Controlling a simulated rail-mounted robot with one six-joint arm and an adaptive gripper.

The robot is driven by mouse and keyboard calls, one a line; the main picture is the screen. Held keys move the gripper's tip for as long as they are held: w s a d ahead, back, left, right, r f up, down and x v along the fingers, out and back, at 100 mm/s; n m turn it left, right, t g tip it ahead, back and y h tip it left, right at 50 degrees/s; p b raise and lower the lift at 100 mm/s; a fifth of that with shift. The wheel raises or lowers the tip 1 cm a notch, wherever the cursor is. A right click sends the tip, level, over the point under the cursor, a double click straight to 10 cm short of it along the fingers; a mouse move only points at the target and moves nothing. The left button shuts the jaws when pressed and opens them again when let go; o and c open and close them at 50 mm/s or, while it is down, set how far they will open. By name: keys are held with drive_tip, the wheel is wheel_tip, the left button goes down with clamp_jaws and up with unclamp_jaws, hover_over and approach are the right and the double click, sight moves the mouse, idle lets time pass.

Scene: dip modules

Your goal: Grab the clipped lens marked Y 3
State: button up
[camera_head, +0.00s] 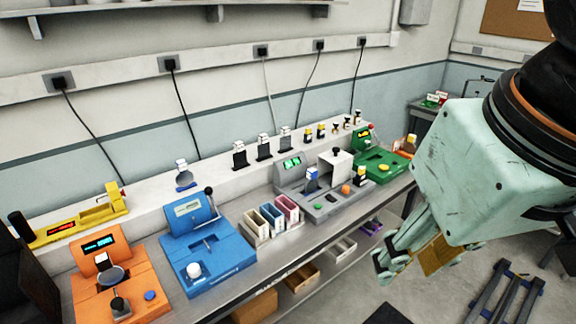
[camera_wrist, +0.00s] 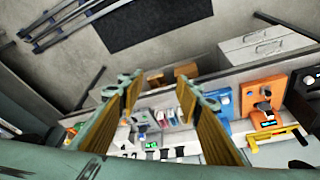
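I cannot read a Y 3 mark on anything. Several small clipped pieces stand on the raised white ledge at the back of the bench. Black clips with pale tops (camera_head: 264,148) are near its middle. Smaller black-and-yellow pieces (camera_head: 321,131) stand to their right. A round bluish disc on a stand (camera_head: 185,176) is further left. Which of these is the lens I cannot tell. My gripper (camera_head: 404,258) hangs in front of the bench's right end, apart from these pieces. In the wrist view its fingers (camera_wrist: 160,84) are spread, with nothing between them.
On the bench stand an orange device (camera_head: 142,276), a blue device (camera_head: 206,254), a grey device (camera_head: 325,200) and a green device (camera_head: 380,164). Small open bins (camera_head: 258,222) sit between the blue and grey ones. Floor shows in front of the bench.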

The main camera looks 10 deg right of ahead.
drive_tip(key=shift+o, duration=0.2)
drive_tip(key=shift+w+r, duration=0.1)
drive_tip(key=w+r+m+g+p, duration=0.1)
drive_tip(key=w+r+m+p, duration=0.4)
drive_tip(key=w, duration=1.2)
drive_tip(key=m+g+p, duration=0.3)
drive_tip(key=m+p, duration=0.4)
hover_over(311, 170)
wheel_tip(311, 170, down, 22)
drive_tip(key=shift+d+f, duration=0.1)
drive_tip(key=shift+f, duration=0.15)
drive_tip(key=shift+f, duration=0.1)
drive_tip(key=shift+f+p, duration=0.4)
drive_tip(key=shift+f, duration=3.8)
